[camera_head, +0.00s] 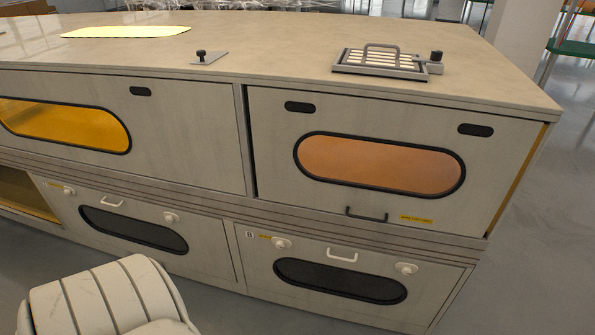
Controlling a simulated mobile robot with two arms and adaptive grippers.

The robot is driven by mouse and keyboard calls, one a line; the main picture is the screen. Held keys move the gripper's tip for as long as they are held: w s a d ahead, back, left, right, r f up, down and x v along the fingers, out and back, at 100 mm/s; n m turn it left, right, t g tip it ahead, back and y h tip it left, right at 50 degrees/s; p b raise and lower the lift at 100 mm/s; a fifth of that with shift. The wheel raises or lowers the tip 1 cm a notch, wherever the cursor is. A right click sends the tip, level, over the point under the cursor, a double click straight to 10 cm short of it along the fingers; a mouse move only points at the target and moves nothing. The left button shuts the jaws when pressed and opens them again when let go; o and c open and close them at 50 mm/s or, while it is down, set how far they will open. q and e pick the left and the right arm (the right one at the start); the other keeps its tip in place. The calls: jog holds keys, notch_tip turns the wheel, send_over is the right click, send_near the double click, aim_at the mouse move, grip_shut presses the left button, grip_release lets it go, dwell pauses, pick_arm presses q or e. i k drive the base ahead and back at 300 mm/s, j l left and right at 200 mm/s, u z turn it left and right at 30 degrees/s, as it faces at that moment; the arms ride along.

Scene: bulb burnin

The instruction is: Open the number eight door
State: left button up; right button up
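The door with a small white plate that reads like an 8 or a B (249,235) is the lower right door (425,287) of the long pale cabinet. It looks shut. It has a dark oval window (340,281), a white bar handle (342,257) above the window, and a white round knob on each side, left (281,243) and right (406,268). A small yellow label sits beside the plate. Neither of my grippers is in view.
A similar shut door (210,250) is to the left. Above is a panel with an orange window (380,165) and a black handle (367,214). A vented plate (381,63) lies on the cabinet top (280,50). Grey floor (535,250) is clear at right.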

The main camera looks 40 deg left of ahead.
aim_at(348, 277)
jog(key=u, duration=1)
